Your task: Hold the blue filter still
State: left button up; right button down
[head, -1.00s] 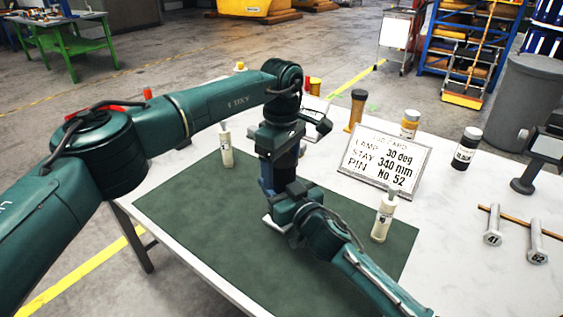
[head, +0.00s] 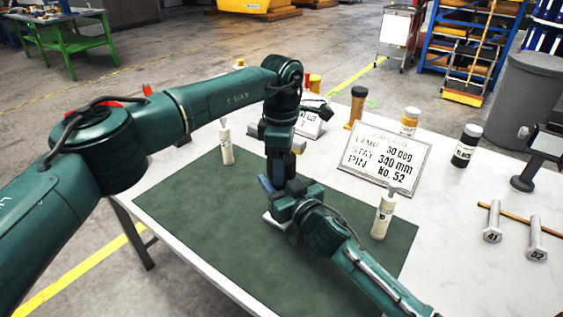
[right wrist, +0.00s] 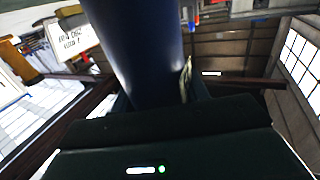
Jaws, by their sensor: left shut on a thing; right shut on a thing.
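The blue filter (head: 266,184) is mostly hidden between my two grippers above the green mat (head: 190,212) in the head view; only a narrow blue part shows. In the right wrist view, it is a dark blue cylinder (right wrist: 145,45) rising from my right gripper. My left gripper (head: 281,168) points down from above and is shut at the filter's upper part; its fingertips are hard to make out. My right gripper (head: 279,208) reaches in from the lower right and is shut on the filter lower down.
White bottles stand left (head: 226,144) and right (head: 383,216) of the grippers. Numbered pins (head: 492,222) lie right. The mat's front left is clear.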

pick_arm(q)
jog(key=shift+n, duration=0.6)
jog(key=o, duration=1.1)
notch_tip(320, 180, up, 4)
jog(key=shift+r, duration=0.2)
jog(key=shift+c, duration=0.2)
notch_tip(320, 180, up, 3)
jog(key=shift+r+m, duration=0.2)
jog(key=shift+m, duration=0.9)
jog(key=shift+c, duration=0.4)
jog(key=shift+f, duration=3.9)
jog(key=shift+c, duration=0.2)
